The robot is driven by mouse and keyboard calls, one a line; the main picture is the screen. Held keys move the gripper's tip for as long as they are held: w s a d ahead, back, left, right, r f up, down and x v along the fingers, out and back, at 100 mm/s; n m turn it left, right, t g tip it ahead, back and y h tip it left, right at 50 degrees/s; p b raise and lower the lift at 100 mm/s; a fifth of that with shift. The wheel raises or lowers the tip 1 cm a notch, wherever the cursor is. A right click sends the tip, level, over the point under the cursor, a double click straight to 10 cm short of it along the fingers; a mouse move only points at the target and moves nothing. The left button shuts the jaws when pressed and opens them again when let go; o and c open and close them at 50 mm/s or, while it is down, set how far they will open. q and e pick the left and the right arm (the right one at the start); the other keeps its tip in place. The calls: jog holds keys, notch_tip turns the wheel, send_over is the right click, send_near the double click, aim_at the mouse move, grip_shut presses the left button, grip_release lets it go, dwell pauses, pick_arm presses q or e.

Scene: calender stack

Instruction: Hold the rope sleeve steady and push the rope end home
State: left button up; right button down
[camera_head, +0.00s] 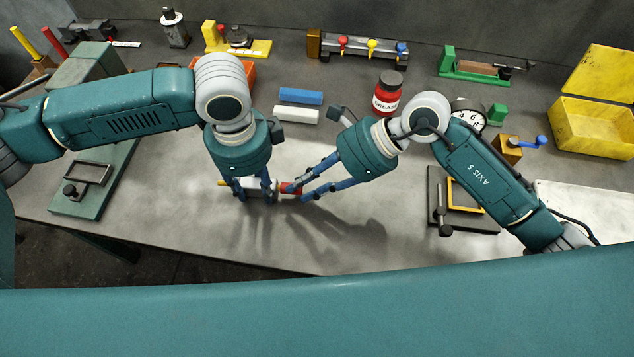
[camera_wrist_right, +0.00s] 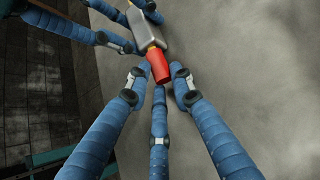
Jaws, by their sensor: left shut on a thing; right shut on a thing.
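The rope sleeve is a silver-grey block (camera_wrist_right: 143,27), low over the table in front of me. My left gripper (camera_head: 254,192) is shut on it from above, and its blue fingers hide much of it in the head view. A short yellow rope piece (camera_head: 222,183) sticks out on its left side. The red rope end (camera_wrist_right: 160,68) is on its right side, and it also shows in the head view (camera_head: 288,189). My right gripper (camera_wrist_right: 158,84) is shut on the red end. A little yellow rope (camera_wrist_right: 152,46) shows between the red end and the sleeve.
A red grease jar (camera_head: 387,95), blue block (camera_head: 300,96) and white block (camera_head: 297,114) stand behind the grippers. A black frame with a yellow inset (camera_head: 463,196) lies right, a green plate (camera_head: 95,190) left. The table (camera_head: 340,240) is bare in front.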

pick_arm(q)
jog(key=shift+s+d, duration=0.3)
jog(key=shift+d, duration=0.05)
pick_arm(e)
jog(key=c, duration=1.6)
grip_release()
jog(key=shift+w, duration=0.15)
pick_arm(q)
jog(key=shift+w, duration=0.1)
jog(key=shift+a, duration=0.15)
pick_arm(e)
jog(key=shift+d+r, duration=0.2)
jog(key=shift+d, duration=0.1)
pick_arm(q)
jog(key=shift+w, duration=0.1)
pick_arm(e)
jog(key=v, duration=1.1)
jog(key=shift+d+r, duration=0.1)
jog(key=shift+r, duration=0.05)
pick_arm(q)
jog(key=o, duration=1.4)
jog(key=shift+c, duration=0.2)
